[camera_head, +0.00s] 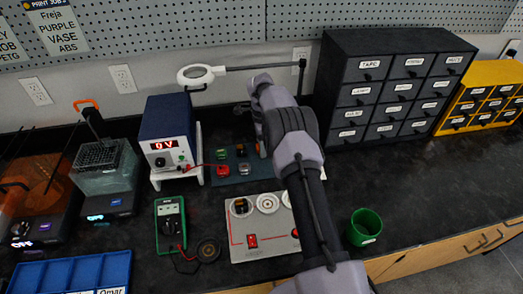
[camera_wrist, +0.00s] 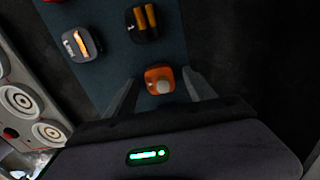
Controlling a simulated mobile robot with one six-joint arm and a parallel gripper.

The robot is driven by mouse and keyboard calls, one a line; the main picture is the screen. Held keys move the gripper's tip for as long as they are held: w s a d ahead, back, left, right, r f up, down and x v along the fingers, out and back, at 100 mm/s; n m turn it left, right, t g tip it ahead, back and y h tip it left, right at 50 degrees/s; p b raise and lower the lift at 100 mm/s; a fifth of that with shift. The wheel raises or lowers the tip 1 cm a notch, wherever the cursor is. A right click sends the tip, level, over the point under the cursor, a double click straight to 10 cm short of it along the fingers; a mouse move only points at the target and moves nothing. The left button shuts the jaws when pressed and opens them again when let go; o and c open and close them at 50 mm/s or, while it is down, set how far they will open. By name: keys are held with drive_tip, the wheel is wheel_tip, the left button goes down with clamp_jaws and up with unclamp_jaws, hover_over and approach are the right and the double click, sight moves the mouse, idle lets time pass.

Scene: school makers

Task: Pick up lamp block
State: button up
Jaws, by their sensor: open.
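The lamp block seems to be the small orange block with a pale round dome (camera_wrist: 160,79), on the dark blue mat (camera_wrist: 98,85) in the wrist view. My gripper (camera_wrist: 159,75) is open, with one finger to the left and one to the right of this block. A small gap shows on each side; I cannot tell how far down the fingers reach. In the head view my arm hides most of the gripper, and only a sliver of orange shows beside it at the right end of the mat (camera_head: 230,180).
On the mat are a grey block (camera_wrist: 80,43), a black block with orange cylinders (camera_wrist: 144,22) and a red block (camera_head: 223,170). A power supply (camera_head: 168,135) stands to the left, a panel with round dials (camera_head: 240,245) in front, black drawers (camera_head: 395,85) behind right.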

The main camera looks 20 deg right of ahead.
drive_tip(key=shift+c, duration=0.4)
clamp_jaws()
idle(0.9)
